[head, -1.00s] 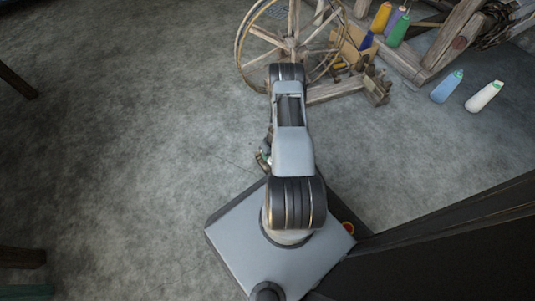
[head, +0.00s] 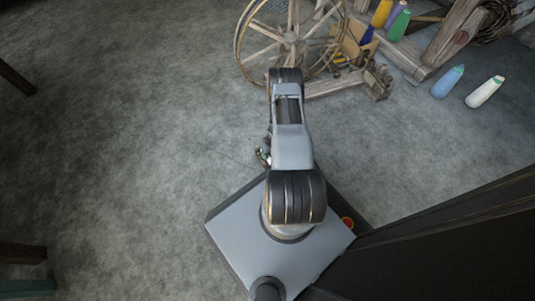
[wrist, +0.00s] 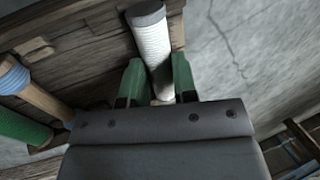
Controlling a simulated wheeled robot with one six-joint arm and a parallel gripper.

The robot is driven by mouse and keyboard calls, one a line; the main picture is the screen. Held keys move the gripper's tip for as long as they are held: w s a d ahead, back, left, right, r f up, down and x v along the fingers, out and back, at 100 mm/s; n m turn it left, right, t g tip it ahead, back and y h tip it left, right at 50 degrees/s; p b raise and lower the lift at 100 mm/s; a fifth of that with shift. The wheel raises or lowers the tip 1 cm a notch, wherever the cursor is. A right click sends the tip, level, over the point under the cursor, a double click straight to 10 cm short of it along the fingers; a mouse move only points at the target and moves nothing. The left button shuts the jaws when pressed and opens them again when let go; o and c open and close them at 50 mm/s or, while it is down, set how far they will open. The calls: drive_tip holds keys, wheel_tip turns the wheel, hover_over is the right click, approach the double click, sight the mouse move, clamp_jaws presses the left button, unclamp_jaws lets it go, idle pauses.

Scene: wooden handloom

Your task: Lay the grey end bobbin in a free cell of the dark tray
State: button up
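In the wrist view, the grey-white wound bobbin (wrist: 151,42) with a dark grey end lies between the two green fingertips of my gripper (wrist: 158,82). The fingers border it closely on both sides, and it points away from the gripper. Its lower end is hidden by the gripper body. In the head view, my arm covers most of the gripper; only a small green and pale part shows left of the arm. I cannot make out the dark tray with certainty in either view.
Wrist view: a blue-topped bobbin (wrist: 35,88) and a green one (wrist: 22,128) show left, near weathered wood (wrist: 75,45).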

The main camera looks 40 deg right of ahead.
drive_tip(key=o, duration=0.4)
drive_tip(key=shift+r, duration=0.1)
drive_tip(key=p+v, duration=0.6)
drive_tip(key=v, duration=0.7)
drive_tip(key=shift+r, duration=0.35)
drive_tip(key=shift+d, duration=0.1)
drive_tip(key=w+a+r+n+p, duration=0.1)
drive_tip(key=w+a+r+p, duration=0.35)
drive_tip(key=r, duration=1.05)
drive_tip(key=w+a+r+t+h+p, duration=0.15)
drive_tip(key=r+p, duration=0.65)
drive_tip(key=r, duration=0.8)
drive_tip(key=w+a+r+n+g+p, duration=0.15)
drive_tip(key=a+r+p, duration=0.35)
drive_tip(key=r, duration=1)
drive_tip(key=s+a+r+t+p, duration=0.1)
drive_tip(key=s+a+r+p, duration=0.3)
drive_tip(key=r, duration=0.8)
drive_tip(key=s+a+r+t+h+p, duration=0.1)
drive_tip(key=s+a+r+p, duration=0.3)
drive_tip(key=r+p, duration=0.4)
drive_tip(key=s+a+r+t+p, duration=0.1)
drive_tip(key=s+a+r+p, duration=0.2)
drive_tip(key=r, duration=1.3)
drive_tip(key=s+p, duration=0.3)
drive_tip(key=p, duration=0.1)
drive_tip(key=shift+a+r+m+h, duration=0.2)
drive_tip(key=shift+a+m+h, duration=0.15)
drive_tip(key=shift+a, duration=0.05)
